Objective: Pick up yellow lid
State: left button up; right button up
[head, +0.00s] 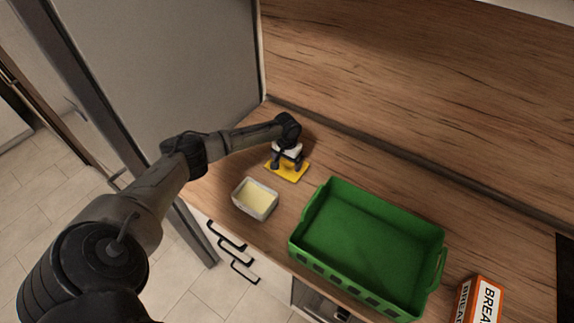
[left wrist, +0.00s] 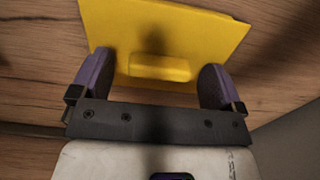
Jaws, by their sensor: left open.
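The yellow lid (head: 290,173) lies flat on the wooden counter, left of the green crate. In the left wrist view the lid (left wrist: 205,40) fills the upper middle, with a raised yellow handle (left wrist: 160,67) on it. My left gripper (head: 285,164) is over the lid, pointing down. Its two fingers (left wrist: 155,85) are open, one on each side of the handle, with a gap on both sides. I cannot tell whether the fingertips touch the lid. My right gripper is not in view.
A small white tub with pale yellow contents (head: 255,199) stands in front of the lid. A green crate (head: 372,240) is to the right, with an orange and white bread box (head: 480,300) beyond it. A grey tall cabinet or fridge side (head: 170,70) borders the left. The wooden splashback (head: 420,80) rises behind.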

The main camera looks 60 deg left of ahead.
pick_arm(q)
jog(key=c, duration=1)
jog(key=shift+r, duration=0.1)
